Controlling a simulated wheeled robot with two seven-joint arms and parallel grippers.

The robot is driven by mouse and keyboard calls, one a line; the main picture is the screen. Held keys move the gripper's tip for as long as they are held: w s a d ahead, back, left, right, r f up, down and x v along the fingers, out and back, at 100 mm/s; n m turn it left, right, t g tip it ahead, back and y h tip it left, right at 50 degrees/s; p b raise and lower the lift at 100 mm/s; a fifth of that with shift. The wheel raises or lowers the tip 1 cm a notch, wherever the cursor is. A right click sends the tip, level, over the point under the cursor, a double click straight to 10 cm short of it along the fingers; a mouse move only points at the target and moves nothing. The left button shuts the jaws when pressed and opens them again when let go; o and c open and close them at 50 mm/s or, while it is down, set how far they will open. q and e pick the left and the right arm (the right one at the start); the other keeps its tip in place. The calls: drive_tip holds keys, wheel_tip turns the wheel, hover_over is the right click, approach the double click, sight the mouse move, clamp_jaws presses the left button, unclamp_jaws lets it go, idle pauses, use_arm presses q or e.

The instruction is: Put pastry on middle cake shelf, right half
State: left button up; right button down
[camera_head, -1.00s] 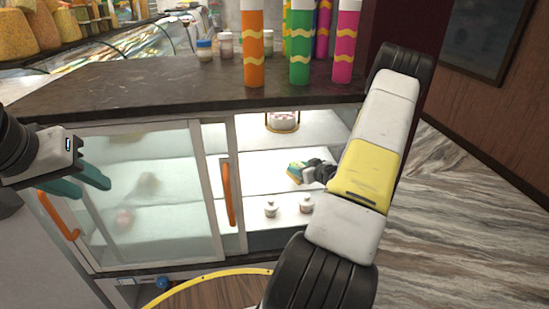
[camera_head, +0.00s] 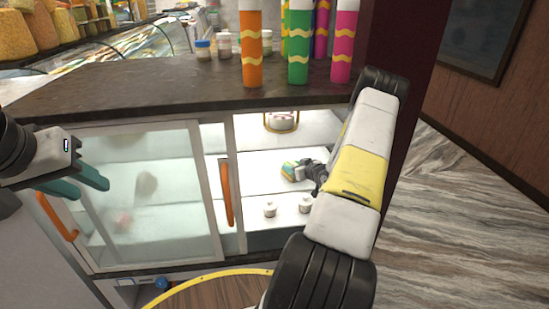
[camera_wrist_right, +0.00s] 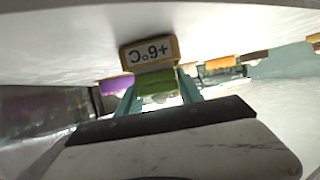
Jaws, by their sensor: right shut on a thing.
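My right gripper (camera_head: 289,170) reaches through the open right side of the glass cabinet, at the height of the middle shelf (camera_head: 262,187). It is shut on a small green pastry (camera_wrist_right: 157,88), seen between its teal fingers in the right wrist view. In the head view the pastry is small and partly covered by the fingers; I cannot tell whether it touches the shelf. My left gripper (camera_head: 88,182) is open and empty, in front of the frosted door at the left.
The sliding door (camera_head: 155,190) with an orange handle (camera_head: 227,193) covers the cabinet's left side. A pink-white cake (camera_head: 281,120) stands on the upper shelf. Small white cakes (camera_head: 269,209) stand below. Tall tubes (camera_head: 252,45) stand on the counter.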

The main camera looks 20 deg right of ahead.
drive_tip(key=shift+f, duration=0.15)
drive_tip(key=c, duration=0.8)
unclamp_jaws()
drive_tip(key=shift+o, duration=0.2)
drive_tip(key=shift+r, duration=0.25)
drive_tip(key=v, duration=1.2)
drive_tip(key=shift+f, duration=0.1)
